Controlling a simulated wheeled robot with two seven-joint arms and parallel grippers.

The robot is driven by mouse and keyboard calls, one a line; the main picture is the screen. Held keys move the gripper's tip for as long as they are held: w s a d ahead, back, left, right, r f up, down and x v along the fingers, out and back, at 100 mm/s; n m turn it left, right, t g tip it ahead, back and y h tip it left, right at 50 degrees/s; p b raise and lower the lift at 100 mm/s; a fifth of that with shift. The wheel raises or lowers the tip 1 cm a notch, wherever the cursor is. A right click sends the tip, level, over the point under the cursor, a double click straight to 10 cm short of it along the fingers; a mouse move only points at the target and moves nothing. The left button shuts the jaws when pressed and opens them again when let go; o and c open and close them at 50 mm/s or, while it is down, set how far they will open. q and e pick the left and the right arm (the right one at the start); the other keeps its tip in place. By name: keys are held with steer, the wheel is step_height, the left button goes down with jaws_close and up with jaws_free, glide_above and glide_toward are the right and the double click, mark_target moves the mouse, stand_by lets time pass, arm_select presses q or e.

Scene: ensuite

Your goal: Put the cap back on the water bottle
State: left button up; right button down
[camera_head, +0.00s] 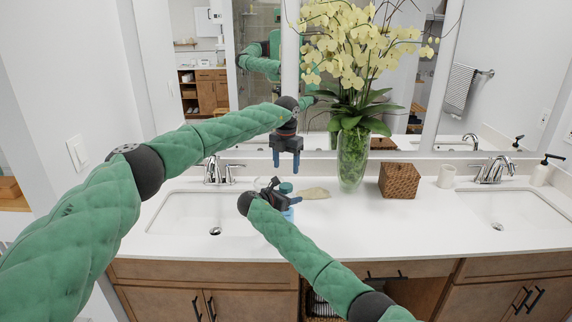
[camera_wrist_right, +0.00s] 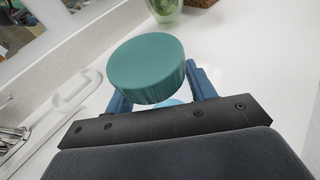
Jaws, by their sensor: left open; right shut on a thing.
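The teal cap (camera_head: 286,187) is at the top of the light blue water bottle (camera_head: 289,214), behind my right gripper. In the right wrist view the round cap (camera_wrist_right: 147,66) hides most of the bottle (camera_wrist_right: 172,102), and whether it is seated cannot be told. My right gripper (camera_head: 284,193) is shut on the bottle below the cap, one blue finger on each side. My left gripper (camera_head: 286,168) points down, open and empty, above the cap and apart from it.
The white counter (camera_head: 350,222) has a left sink (camera_head: 185,212) and a right sink (camera_head: 510,207). Counter in front of the box is clear.

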mark_target(286, 185)
arm_select(q)
steer(key=shift+n, duration=1)
steer(key=shift+f, duration=0.1)
steer(key=shift+f, duration=3.9)
